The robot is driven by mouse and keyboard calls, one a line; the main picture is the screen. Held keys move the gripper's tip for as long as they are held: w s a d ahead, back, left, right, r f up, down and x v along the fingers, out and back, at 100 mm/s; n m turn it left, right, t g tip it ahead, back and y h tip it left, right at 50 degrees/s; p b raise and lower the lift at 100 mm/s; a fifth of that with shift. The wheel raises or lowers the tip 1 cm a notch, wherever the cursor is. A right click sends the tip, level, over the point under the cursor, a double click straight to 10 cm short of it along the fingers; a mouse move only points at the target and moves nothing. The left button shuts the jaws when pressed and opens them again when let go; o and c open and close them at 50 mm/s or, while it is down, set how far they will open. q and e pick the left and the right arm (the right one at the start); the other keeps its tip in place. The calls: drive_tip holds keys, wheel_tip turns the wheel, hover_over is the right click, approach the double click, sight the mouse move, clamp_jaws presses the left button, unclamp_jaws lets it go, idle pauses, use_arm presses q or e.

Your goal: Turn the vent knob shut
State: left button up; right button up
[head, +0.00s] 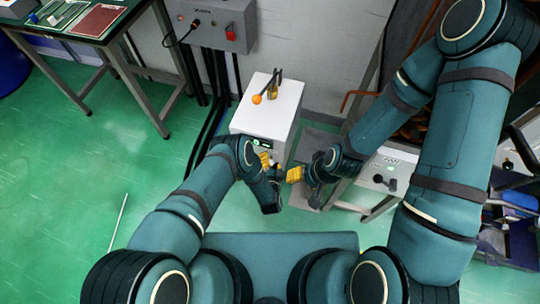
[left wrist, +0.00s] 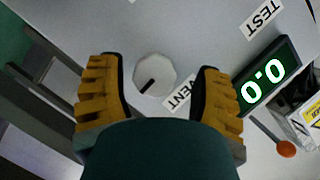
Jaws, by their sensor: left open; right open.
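The vent knob (left wrist: 154,74) is a small white round dial with a dark pointer mark, on the pale front panel of the white unit (head: 268,105). The mark slants, its lower end toward the lower left in the left wrist view. A partly covered "VENT" label (left wrist: 178,95) is beside it. My left gripper (head: 269,162) is open, and its yellow fingers stand on either side of the knob in the left wrist view (left wrist: 160,72), apart from it. The knob is hidden in the head view. My right gripper (head: 295,174) is open beside the left one, only partly visible.
A display (left wrist: 266,80) reading 0.0 and a "TEST" label (left wrist: 262,18) share the panel. An orange ball-ended lever (head: 257,99) tops the unit. A grey box (head: 378,175) stands right, near my right arm.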

sight(270, 146)
use_arm(q)
wheel_tip(270, 146, up, 9)
drive_tip(key=shift+r, duration=0.2)
idle(0.5)
